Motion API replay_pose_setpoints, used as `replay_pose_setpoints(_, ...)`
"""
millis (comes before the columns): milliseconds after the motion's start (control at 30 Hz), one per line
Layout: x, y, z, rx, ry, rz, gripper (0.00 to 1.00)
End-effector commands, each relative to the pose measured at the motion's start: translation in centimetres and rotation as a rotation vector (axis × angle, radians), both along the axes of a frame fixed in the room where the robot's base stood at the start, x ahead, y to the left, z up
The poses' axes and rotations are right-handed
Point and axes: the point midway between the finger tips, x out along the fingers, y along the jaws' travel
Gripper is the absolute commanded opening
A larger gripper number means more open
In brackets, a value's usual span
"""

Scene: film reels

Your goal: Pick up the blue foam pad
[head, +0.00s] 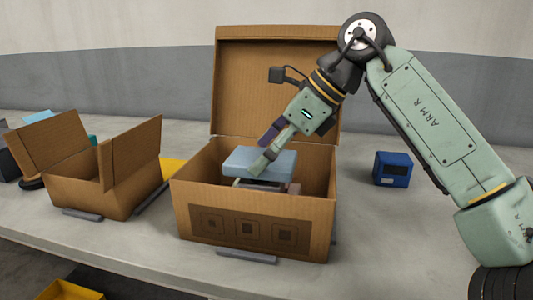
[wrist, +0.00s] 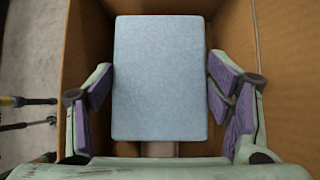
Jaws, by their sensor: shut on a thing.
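The blue foam pad (head: 261,161) is a pale blue flat block inside the open cardboard box (head: 255,226) in the middle of the head view. My gripper (head: 261,153) reaches down into the box and is shut on the pad. In the wrist view the pad (wrist: 160,78) fills the middle, with a purple-lined finger of my gripper (wrist: 160,92) at each side of it. Something brownish and grey lies under the pad, mostly hidden by it. I cannot tell whether the pad touches it.
A smaller open cardboard box (head: 88,190) stands at the left on the grey table (head: 375,235). A dark blue device (head: 393,169) sits at the right. The big box's raised lid (head: 240,85) stands behind my gripper. The table is clear around the blue device.

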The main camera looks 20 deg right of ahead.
Motion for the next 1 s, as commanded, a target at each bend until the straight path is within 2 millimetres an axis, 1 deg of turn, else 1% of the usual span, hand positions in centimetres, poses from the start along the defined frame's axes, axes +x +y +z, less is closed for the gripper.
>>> replay_pose_setpoints(33,0.0,0.0,1.3,0.0,-0.001,0.001,0.54)
replay_pose_setpoints(167,0.0,0.0,3.5,0.0,-0.001,0.001,0.54)
replay_pose_setpoints(267,0.0,0.0,5.8,0.0,0.0,0.0,0.54)
replay_pose_setpoints(400,0.0,0.0,9.6,0.0,-0.001,0.001,0.54)
replay_pose_setpoints(500,0.0,0.0,12.0,0.001,0.0,0.001,0.54)
replay_pose_setpoints(600,0.0,0.0,13.9,0.0,0.001,0.001,0.54)
replay_pose_setpoints(700,0.0,0.0,15.3,0.001,0.001,0.0,0.54)
replay_pose_setpoints(800,0.0,0.0,16.0,0.001,0.001,0.0,0.54)
replay_pose_setpoints(1000,0.0,0.0,16.2,0.0,0.001,-0.001,0.54)
